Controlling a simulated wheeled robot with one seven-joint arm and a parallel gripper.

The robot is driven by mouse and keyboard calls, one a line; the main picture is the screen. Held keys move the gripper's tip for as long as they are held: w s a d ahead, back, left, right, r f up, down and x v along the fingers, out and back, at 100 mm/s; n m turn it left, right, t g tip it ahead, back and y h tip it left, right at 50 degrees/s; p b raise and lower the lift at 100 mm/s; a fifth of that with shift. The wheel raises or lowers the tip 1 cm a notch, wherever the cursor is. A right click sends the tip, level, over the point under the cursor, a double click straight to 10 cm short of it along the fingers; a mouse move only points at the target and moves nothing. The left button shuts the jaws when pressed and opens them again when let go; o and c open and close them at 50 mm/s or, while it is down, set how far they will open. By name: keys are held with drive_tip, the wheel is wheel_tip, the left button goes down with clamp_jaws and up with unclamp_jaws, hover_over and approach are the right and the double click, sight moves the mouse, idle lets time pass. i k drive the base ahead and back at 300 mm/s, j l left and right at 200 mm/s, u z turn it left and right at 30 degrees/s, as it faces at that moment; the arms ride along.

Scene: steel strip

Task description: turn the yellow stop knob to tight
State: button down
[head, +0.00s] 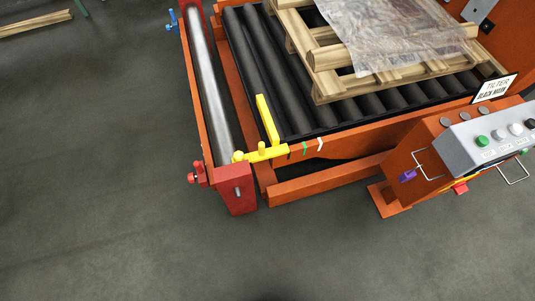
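A yellow stop (268,120) with an upright bar stands at the near left corner of the orange roller conveyor. A small round yellow knob (238,157) sits at the left end of its yellow foot, by the red end block (235,190). A short yellow peg (262,148) stands on the same foot. Green and white marks (320,144) lie on the orange rail right of it. I cannot tell from this view how tight the knob is. My gripper is not in view.
A red handwheel (197,176) sticks out left of the end block, and a blue one (172,20) is at the far end. A pallet (330,85) with plastic film lies on black rollers. A control box (490,135) stands right. Floor in front is clear.

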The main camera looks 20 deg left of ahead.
sight(239, 155)
drive_tip(key=i+j, duration=0.1)
drive_tip(key=i, duration=0.4)
drive_tip(key=i+u, duration=0.1)
drive_tip(key=u, duration=0.3)
drive_tip(key=i+u, duration=0.1)
drive_tip(key=u, duration=0.3)
drive_tip(key=i+u, duration=0.1)
drive_tip(key=u, duration=0.8)
